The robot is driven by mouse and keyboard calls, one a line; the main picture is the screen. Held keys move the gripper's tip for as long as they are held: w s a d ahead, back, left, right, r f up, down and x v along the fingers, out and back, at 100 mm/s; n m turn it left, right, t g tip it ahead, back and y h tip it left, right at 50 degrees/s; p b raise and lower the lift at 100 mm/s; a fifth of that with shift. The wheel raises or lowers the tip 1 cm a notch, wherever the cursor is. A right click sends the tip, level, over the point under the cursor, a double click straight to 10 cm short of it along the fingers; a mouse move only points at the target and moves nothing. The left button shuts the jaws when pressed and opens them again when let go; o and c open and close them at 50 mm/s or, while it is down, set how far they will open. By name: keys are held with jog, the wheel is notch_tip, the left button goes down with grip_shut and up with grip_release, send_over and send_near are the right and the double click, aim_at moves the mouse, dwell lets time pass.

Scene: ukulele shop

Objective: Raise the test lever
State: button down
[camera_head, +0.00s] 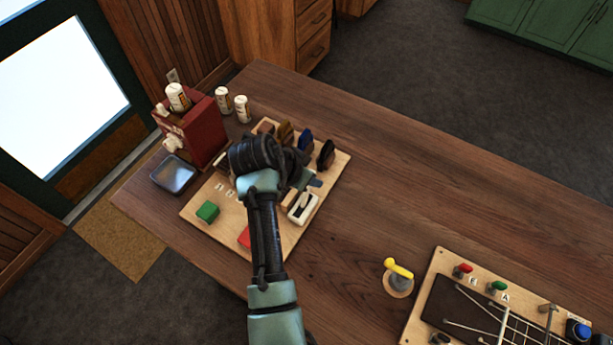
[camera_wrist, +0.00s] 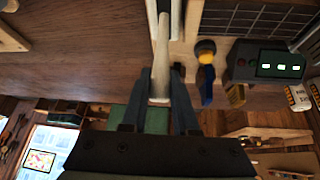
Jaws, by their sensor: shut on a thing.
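The test lever appears to be the cream handle (camera_wrist: 161,65) that comes out of a slot in a white housing at the top of the wrist view. My gripper (camera_wrist: 158,88) is shut on this handle, with one dark finger on each side. In the head view the white lever housing (camera_head: 301,209) sits on the right part of a light wooden board (camera_head: 199,213). My gripper (camera_head: 304,185) is right at it, and my wrist and arm cover the middle of the board. The exact lever angle is hard to tell.
The board also carries a green block (camera_head: 207,211), a partly hidden red block (camera_head: 244,237) and several coloured upright pieces along its back. A red dispenser (camera_head: 203,131) and a metal tray (camera_head: 173,175) stand left. A yellow-handled lever (camera_head: 398,268) stands right. The table's back right is clear.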

jog(key=shift+w+d, duration=0.1)
jog(key=shift+w, duration=0.05)
dwell(0.4)
jog(key=c, duration=0.7)
grip_release()
jog(key=shift+f, duration=0.1)
jog(key=b+v, duration=0.1)
jog(key=v, duration=0.7)
jog(key=b+v, duration=0.1)
jog(key=v, duration=0.4)
jog(key=shift+w+d+b, duration=0.2)
jog(key=shift+w+b, duration=0.05)
jog(key=shift+b, duration=0.05)
